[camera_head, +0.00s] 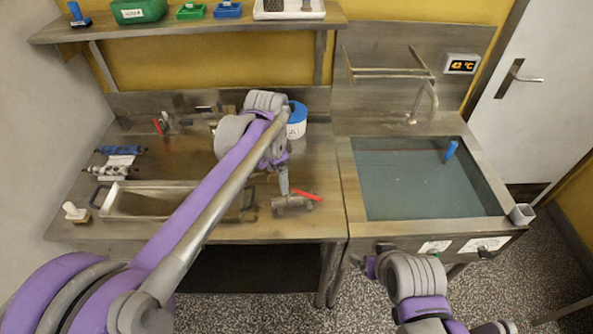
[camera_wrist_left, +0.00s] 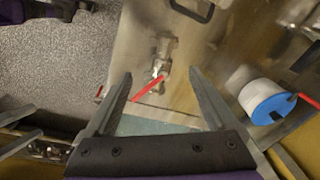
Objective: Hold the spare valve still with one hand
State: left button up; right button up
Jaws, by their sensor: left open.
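The spare valve (camera_head: 292,203) is a grey metal body with a red lever, lying on the steel bench near its front right edge. It also shows in the left wrist view (camera_wrist_left: 161,58), beyond my fingertips, its red lever pointing down-left between them. My left gripper (camera_head: 284,184) points down just above and behind the valve in the head view. In the wrist view its two fingers (camera_wrist_left: 160,76) are wide apart with nothing held between them. My right gripper (camera_head: 366,265) is low in front of the sink unit; its jaws are too small to read.
A long steel tray (camera_head: 150,203) with handles lies left of the valve, partly behind my left arm. A blue-and-white tub (camera_head: 297,122) stands behind my gripper. The water-filled sink (camera_head: 420,185) is to the right. Another red-levered fitting (camera_head: 160,124) is at the back left.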

aim_at(296, 197)
pick_arm(q)
jog(key=w+d+f+m, duration=0.2)
jog(key=d, duration=0.1)
jog(key=w+d+f+m+g, duration=0.1)
jog(key=d, duration=0.1)
jog(key=shift+w+f, duration=0.1)
jog(key=shift+w, duration=0.3)
notch_tip(296, 197, down, 12)
jog(key=shift+r, duration=0.1)
grip_shut()
dwell(0.3)
dwell(0.6)
